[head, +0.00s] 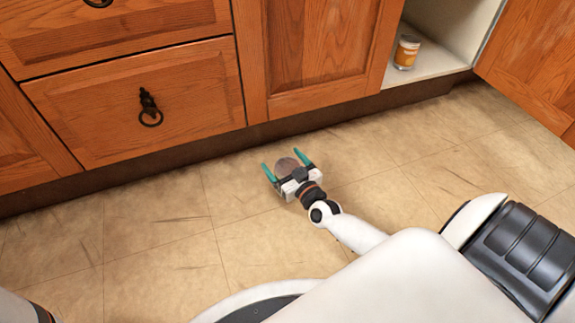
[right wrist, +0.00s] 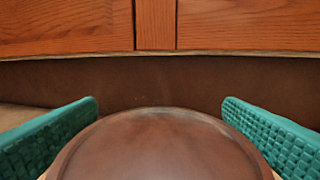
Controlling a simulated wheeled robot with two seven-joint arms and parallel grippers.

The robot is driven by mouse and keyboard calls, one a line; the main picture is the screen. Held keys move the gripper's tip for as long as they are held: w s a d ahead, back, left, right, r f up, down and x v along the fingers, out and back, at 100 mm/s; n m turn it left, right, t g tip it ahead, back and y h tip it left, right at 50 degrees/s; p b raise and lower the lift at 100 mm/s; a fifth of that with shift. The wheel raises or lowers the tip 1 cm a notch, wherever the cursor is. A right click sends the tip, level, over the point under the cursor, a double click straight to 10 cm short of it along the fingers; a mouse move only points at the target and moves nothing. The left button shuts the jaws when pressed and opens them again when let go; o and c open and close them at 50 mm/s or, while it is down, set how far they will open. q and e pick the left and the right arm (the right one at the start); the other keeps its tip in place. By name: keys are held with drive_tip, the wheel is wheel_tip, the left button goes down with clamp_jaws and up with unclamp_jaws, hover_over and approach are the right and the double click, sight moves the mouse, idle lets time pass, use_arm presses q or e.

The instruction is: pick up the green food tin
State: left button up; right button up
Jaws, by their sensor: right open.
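A round-topped can (head: 287,166) stands on the floor in front of the cabinets; its flat, rimmed lid looks brownish and shiny. The lid also fills the lower middle of the right wrist view (right wrist: 160,148). Its side is hidden, so I cannot tell whether this is the green tin. My right gripper (head: 287,163) is open, with one teal finger on each side of the can. In the right wrist view, gaps show beside the far part of the lid; contact nearer the palm cannot be judged. My left gripper is out of view.
An orange-and-white tin (head: 406,52) stands inside the open cabinet (head: 432,62) at the upper right. The open cabinet door (head: 535,60) juts out at the right. The dark base strip (right wrist: 155,85) lies just beyond the can. The tiled floor (head: 150,225) to the left is clear.

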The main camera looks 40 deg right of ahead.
drive_tip(key=shift+w, duration=0.1)
drive_tip(key=shift+c, duration=0.5)
drive_tip(key=c, duration=1.2)
drive_tip(key=shift+r, duration=0.15)
drive_tip(key=shift+c, duration=0.5)
